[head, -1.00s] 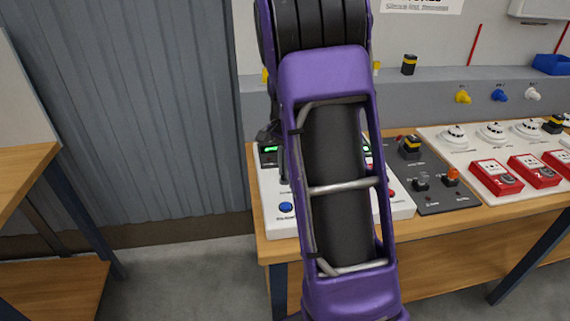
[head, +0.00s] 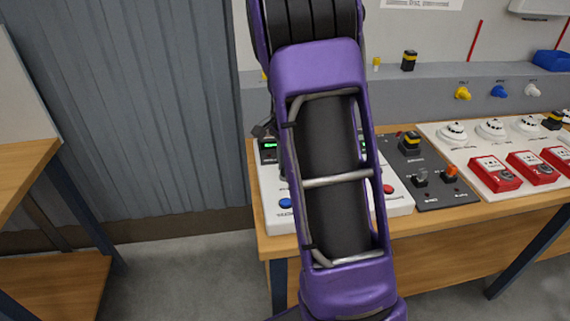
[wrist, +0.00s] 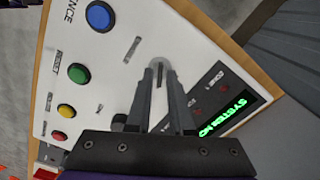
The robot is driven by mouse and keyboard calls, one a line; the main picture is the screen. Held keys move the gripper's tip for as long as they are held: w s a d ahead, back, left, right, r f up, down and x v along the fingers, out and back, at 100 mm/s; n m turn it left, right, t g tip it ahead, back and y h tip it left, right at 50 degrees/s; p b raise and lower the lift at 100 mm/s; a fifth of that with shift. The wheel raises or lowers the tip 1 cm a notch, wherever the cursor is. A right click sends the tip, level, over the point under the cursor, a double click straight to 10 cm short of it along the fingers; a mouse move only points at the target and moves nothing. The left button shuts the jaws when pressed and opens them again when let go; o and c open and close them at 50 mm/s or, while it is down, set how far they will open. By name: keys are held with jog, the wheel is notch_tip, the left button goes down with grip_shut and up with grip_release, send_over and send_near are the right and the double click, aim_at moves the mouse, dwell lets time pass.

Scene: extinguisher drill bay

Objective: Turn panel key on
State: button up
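The white control panel (head: 268,222) lies on the bench, partly hidden behind my arm. In the wrist view the panel (wrist: 215,58) fills much of the picture. A round key switch (wrist: 160,63) with a slim dark key sits between the tips of my gripper (wrist: 161,78). The two fingers stand apart, one on each side of the key, with a narrow gap showing between them.
The panel also carries a blue button (wrist: 100,16), a green button (wrist: 77,72), a yellow button (wrist: 66,110) and a red button (wrist: 58,135). A dark board (head: 432,178) with switches and red call points (head: 495,174) stand to the right on the bench.

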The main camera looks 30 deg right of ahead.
jog(key=shift+o, duration=1)
notch_tip(320, 180, up, 17)
jog(key=p, duration=0.1)
jog(key=shift+r+p, duration=0.2)
jog(key=shift+p, duration=0.2)
